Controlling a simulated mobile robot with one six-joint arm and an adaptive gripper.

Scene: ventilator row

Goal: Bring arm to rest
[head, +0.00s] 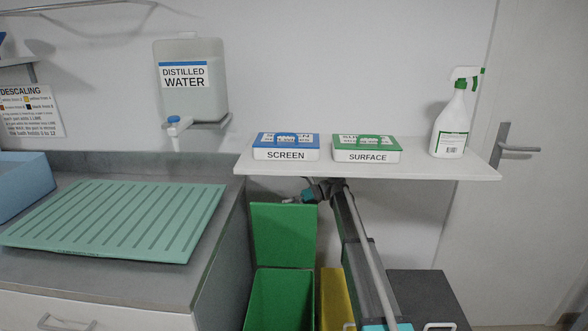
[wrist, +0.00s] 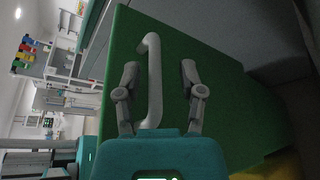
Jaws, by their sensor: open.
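My gripper (head: 297,198) is just below the white shelf (head: 370,170), at the top edge of the raised green lid (head: 283,238). In the wrist view my gripper (wrist: 159,69) is open, with one finger on each side of a grey bar handle (wrist: 152,80) on the green lid (wrist: 220,110). The fingers look apart from the handle; nothing is held. My arm (head: 365,255) runs from the lower right up to the shelf's underside. The green bin (head: 278,300) below the lid stands open.
A yellow bin (head: 332,300) and a dark grey bin (head: 428,295) stand beside the green one. The shelf carries a blue screen box (head: 286,154), a green surface box (head: 366,156) and a spray bottle (head: 452,125). A counter (head: 215,255) with a ribbed green mat (head: 120,220) is left.

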